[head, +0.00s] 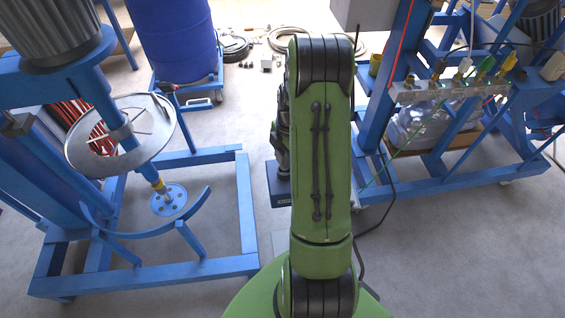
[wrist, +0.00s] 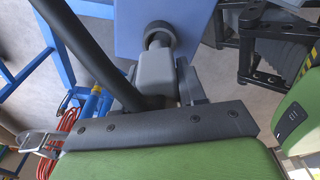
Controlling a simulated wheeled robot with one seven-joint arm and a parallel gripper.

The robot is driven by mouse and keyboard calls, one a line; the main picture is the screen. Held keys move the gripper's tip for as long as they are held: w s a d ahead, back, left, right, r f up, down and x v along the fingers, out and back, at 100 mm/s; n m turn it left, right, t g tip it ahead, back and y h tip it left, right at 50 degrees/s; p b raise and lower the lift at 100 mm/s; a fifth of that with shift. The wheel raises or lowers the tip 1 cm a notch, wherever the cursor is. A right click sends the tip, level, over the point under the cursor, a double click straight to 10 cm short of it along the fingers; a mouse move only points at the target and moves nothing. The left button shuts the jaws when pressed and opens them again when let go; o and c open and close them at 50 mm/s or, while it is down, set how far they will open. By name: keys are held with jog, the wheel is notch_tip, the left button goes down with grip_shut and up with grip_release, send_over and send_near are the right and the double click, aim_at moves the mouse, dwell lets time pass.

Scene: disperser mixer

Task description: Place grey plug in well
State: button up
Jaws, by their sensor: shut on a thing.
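In the wrist view, my gripper (wrist: 160,88) is shut on a blocky light-grey piece, which I take to be the grey plug (wrist: 155,72). A thick black cable or bar runs from beside it to the upper left. Just beyond the plug is a dark round ring or collar (wrist: 158,36) against a flat blue surface (wrist: 190,18). I cannot tell whether this ring is the well, or whether the plug touches it. In the head view my green arm hides the fingertips and the plug. A low dark-blue box (head: 281,194) shows beside and below the arm.
A blue mixer frame (head: 245,205) with a disc stands at left, and a blue barrel (head: 172,40) behind it. At right is a blue rack with a socket strip (head: 450,90) holding several coloured plugs. A black cable (head: 388,205) lies on the floor; grey floor is open at lower right.

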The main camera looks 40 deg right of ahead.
jog(key=shift+f, duration=1.35)
jog(key=shift+f, duration=0.1)
jog(key=o, duration=1.2)
